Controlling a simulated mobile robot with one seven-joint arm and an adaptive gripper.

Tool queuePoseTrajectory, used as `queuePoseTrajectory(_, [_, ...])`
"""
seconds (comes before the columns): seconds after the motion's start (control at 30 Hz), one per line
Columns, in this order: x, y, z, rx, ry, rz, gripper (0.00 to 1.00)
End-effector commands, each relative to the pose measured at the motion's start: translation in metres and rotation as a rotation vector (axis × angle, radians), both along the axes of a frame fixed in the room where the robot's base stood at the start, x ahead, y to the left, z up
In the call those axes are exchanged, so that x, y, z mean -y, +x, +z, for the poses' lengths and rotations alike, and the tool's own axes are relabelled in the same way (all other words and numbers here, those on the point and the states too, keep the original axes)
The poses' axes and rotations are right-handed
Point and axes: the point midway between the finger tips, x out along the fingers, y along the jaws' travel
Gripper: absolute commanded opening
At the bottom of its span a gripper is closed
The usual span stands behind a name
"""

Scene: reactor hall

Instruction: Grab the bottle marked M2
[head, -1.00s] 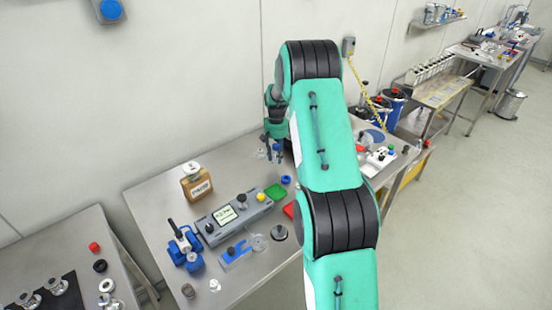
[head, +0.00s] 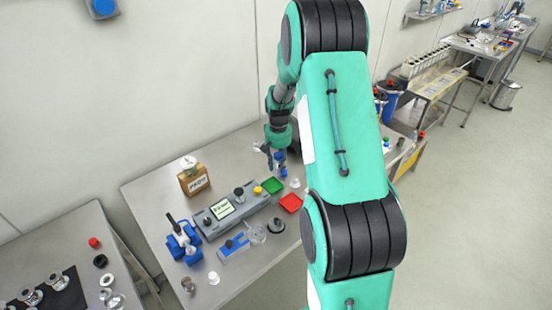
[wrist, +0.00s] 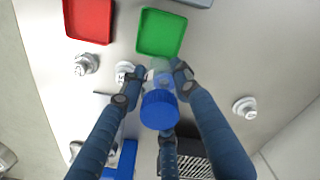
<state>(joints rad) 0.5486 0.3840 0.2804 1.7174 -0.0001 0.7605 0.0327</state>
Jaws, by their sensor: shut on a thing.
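My gripper (wrist: 160,75) is shut on a small clear bottle (wrist: 161,76) with a ribbed blue cap (wrist: 160,109). In the wrist view the fingers close around the clear part, and the cap faces the camera. In the head view my gripper (head: 274,158) is over the table just behind the green tray, with the blue cap (head: 281,170) at its fingers. No M2 mark is readable on the held bottle. Several small pale labelled pieces stand nearby: one (wrist: 86,64) below the red tray, one (wrist: 125,72) beside the fingers, one (wrist: 245,107) at right. Their labels are unreadable.
The green tray (head: 272,187) and red tray (head: 291,203) lie close in front of my gripper. The table's back left is bare.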

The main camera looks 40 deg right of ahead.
Motion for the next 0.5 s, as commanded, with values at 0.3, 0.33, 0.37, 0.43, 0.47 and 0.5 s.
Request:
queuePoseTrajectory(0.3, [-0.010,-0.018,0.002,0.000,0.000,0.000,0.14])
queuePoseTrajectory(0.33, [-0.011,-0.019,0.002,0.000,0.000,0.000,0.14])
queuePoseTrajectory(0.37, [-0.011,-0.019,0.002,0.000,0.000,0.000,0.14])
queuePoseTrajectory(0.43, [-0.011,-0.020,0.002,0.001,-0.001,0.000,0.14])
queuePoseTrajectory(0.47, [-0.011,-0.020,0.002,0.001,-0.001,0.000,0.14])
queuePoseTrajectory(0.5, [-0.011,-0.020,0.002,0.001,-0.001,0.000,0.14])
